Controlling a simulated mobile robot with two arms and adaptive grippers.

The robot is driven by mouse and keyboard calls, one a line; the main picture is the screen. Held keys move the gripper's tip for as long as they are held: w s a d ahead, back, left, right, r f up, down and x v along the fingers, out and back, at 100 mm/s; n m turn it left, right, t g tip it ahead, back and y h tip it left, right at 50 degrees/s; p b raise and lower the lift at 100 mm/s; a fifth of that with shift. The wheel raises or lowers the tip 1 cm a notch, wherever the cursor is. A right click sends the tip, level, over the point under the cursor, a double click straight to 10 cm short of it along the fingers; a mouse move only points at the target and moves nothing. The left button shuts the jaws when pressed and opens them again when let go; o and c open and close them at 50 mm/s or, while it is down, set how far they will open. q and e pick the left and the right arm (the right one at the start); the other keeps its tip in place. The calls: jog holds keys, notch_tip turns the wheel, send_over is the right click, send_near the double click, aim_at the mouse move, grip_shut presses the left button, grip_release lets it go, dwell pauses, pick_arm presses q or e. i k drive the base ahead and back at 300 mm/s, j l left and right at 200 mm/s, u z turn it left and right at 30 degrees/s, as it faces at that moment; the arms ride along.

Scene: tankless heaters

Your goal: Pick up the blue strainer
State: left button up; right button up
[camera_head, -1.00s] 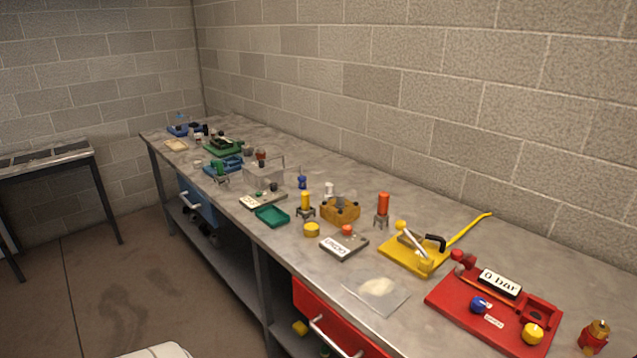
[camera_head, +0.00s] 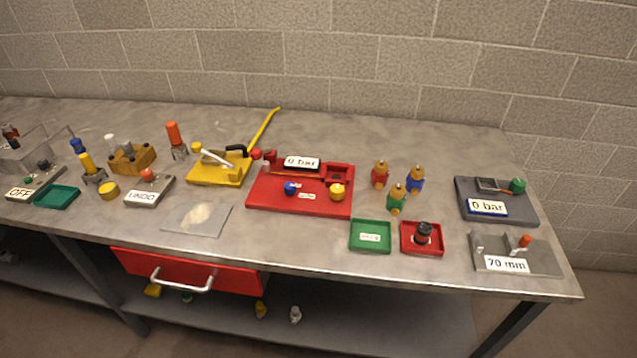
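Two small blue pieces could be the blue strainer, and I cannot tell for sure which. One is a blue piece with a brass top (camera_head: 415,180), standing upright on the metal workbench (camera_head: 460,150) right of centre. Beside it stand a similar red piece (camera_head: 380,175) and a green piece (camera_head: 396,200). The other is a small blue upright piece (camera_head: 77,146) at the left, behind a yellow-topped piece (camera_head: 87,164). Neither of my grippers is in view.
A red fixture (camera_head: 262,195) with a "0 bar" display, a green tray (camera_head: 370,248), a red tray (camera_head: 408,247) and a grey gauge plate (camera_head: 520,212) surround the brass-topped pieces. A yellow lever fixture (camera_head: 215,180) lies farther left. A red drawer (camera_head: 225,283) is below the bench edge.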

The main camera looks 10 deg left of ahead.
aim_at(77, 143)
jog(key=u, duration=1.25)
jog(key=j+z, duration=0.1)
jog(key=z, duration=0.3)
jog(key=i+j+z, duration=0.1)
jog(key=z, duration=0.25)
jog(key=j+z, duration=0.1)
jog(key=z, duration=0.3)
jog(key=j+z, duration=0.25)
jog(key=j, duration=0.3)
jog(key=j+z, duration=0.25)
jog(key=j, duration=0.25)
jog(key=k+j+z, duration=0.1)
jog(key=j+z, duration=0.15)
jog(key=j, duration=0.25)
jog(key=k+j+z, duration=0.2)
jog(key=j, duration=0.3)
jog(key=i+j, duration=0.05)
jog(key=i, duration=0.05)
